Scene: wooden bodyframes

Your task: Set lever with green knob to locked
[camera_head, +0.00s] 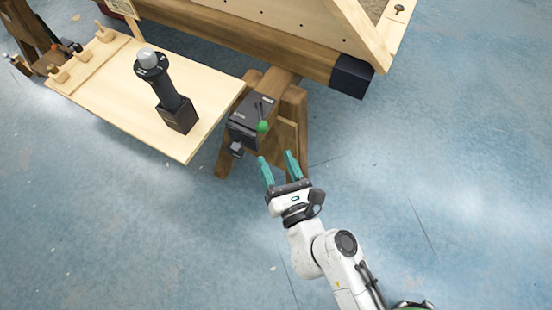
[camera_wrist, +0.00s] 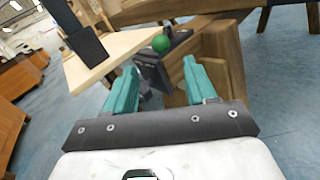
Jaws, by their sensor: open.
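The green knob (camera_head: 263,126) is on a thin lever at a dark box (camera_head: 245,118) mounted on a wooden stand. The box's top carries small labels, too small to read. In the wrist view the green knob (camera_wrist: 161,44) shows just above and between my fingertips, farther off. My gripper (camera_head: 279,160) has teal fingers, spread open and empty, a short way in front of the knob, apart from it. The gripper also shows in the wrist view (camera_wrist: 158,72). Which setting the lever stands at cannot be told.
A pale wooden board (camera_head: 110,95) with a dark post (camera_head: 165,95) topped by a grey ball lies left of the box. A wooden beam frame (camera_head: 250,45) runs behind it. A small dark block (camera_head: 237,149) sticks out below the box. The blue floor (camera_head: 440,170) at right is clear.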

